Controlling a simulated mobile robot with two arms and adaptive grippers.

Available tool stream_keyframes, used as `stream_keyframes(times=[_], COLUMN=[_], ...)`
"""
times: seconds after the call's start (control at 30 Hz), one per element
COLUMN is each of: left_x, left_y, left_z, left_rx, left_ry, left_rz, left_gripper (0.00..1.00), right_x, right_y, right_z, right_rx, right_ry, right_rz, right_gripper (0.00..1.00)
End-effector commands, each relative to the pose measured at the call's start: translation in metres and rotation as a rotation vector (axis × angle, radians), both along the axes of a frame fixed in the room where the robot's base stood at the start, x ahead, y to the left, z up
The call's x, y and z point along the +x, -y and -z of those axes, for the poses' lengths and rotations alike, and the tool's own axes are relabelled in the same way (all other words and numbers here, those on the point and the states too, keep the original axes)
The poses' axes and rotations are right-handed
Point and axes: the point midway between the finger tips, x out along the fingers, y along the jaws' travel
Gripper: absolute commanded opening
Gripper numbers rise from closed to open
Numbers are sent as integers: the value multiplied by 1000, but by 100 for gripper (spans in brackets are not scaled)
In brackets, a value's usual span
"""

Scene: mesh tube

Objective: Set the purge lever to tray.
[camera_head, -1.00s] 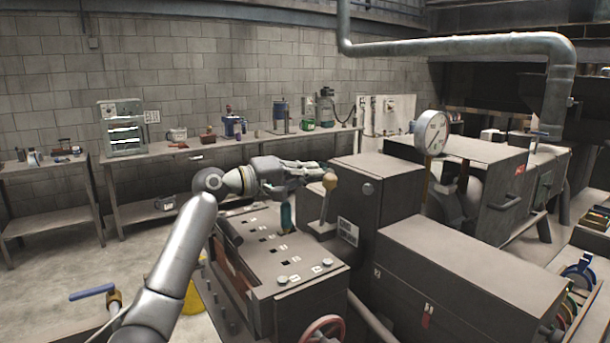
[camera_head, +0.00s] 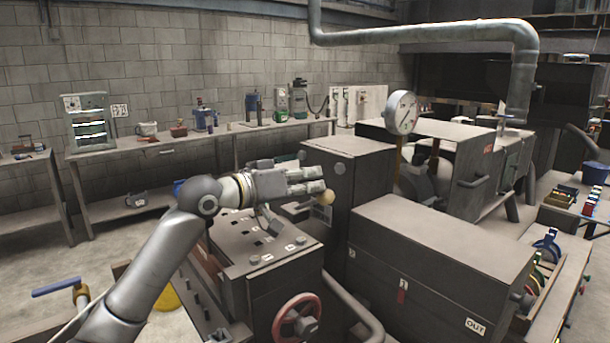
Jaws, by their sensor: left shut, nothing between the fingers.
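The lever with a round tan knob (camera_head: 326,201) stands at the back right of the slotted grey console (camera_head: 285,245). The knob shows just below and beside the fingertips of my left gripper (camera_head: 322,182); its shaft is mostly hidden. My left gripper is shut and empty, reaching across from the left above the console. It looks close against the knob, but I cannot tell whether they touch. The lever's position markings are not readable. My right gripper is not in view.
A tall grey cabinet (camera_head: 345,170) stands right behind the lever. A red handwheel (camera_head: 297,318) is at the console's front. A long grey housing (camera_head: 440,250) marked OUT fills the right. A pressure gauge (camera_head: 402,112) stands behind. A blue-handled valve (camera_head: 62,287) is at lower left.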

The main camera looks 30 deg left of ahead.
Motion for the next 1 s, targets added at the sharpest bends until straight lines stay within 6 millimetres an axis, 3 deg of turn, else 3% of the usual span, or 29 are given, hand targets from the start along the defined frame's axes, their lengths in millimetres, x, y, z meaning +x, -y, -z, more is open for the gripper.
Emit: stream_keyframes(times=[0.77, 1.0], left_x=[-2, 2], left_y=[7, 7], left_z=[7, -9], left_rx=[53, 53], left_ry=[16, 17], left_rz=[3, 1], left_gripper=[0, 0], right_x=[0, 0], right_y=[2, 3], right_z=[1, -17], right_rx=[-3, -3], right_ry=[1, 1], right_rz=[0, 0], right_gripper=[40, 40])
